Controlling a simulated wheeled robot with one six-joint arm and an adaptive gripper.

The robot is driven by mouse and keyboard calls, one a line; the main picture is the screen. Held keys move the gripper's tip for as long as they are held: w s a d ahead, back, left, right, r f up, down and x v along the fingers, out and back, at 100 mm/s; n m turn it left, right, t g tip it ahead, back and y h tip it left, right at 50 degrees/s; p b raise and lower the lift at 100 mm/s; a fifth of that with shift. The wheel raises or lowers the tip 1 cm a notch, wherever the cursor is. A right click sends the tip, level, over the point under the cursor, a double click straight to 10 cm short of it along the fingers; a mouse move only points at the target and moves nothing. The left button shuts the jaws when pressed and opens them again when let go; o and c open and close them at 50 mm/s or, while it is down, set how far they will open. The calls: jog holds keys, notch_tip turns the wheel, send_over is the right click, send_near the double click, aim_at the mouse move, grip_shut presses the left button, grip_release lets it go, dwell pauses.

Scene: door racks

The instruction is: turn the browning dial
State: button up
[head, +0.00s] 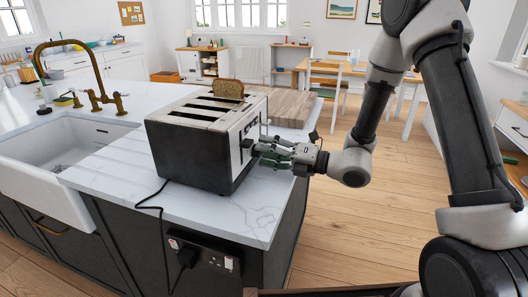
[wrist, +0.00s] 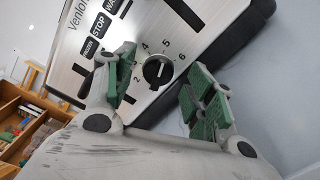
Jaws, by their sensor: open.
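The toaster (head: 205,140) stands on the marble counter, its control face turned toward my arm on the right. The browning dial (wrist: 158,71) is a round black knob with a light pointer line, ringed by printed numbers, on the toaster's silver face in the wrist view. My gripper (wrist: 165,95) has its green-padded fingers apart, one on each side of the dial. I cannot tell whether the pads touch it; a gap shows in the wrist view. In the head view my gripper (head: 262,152) is close to the toaster's face, and the dial is hidden there.
A slice of bread (head: 228,89) sticks up from a toaster slot. A wooden board (head: 290,107) lies behind the toaster. The toaster's cord (head: 150,207) runs to a socket on the counter's side. Open floor (head: 350,225) lies right of the counter.

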jog(key=shift+w+a, duration=0.25)
jog(key=shift+a, duration=0.45)
jog(key=c, duration=1)
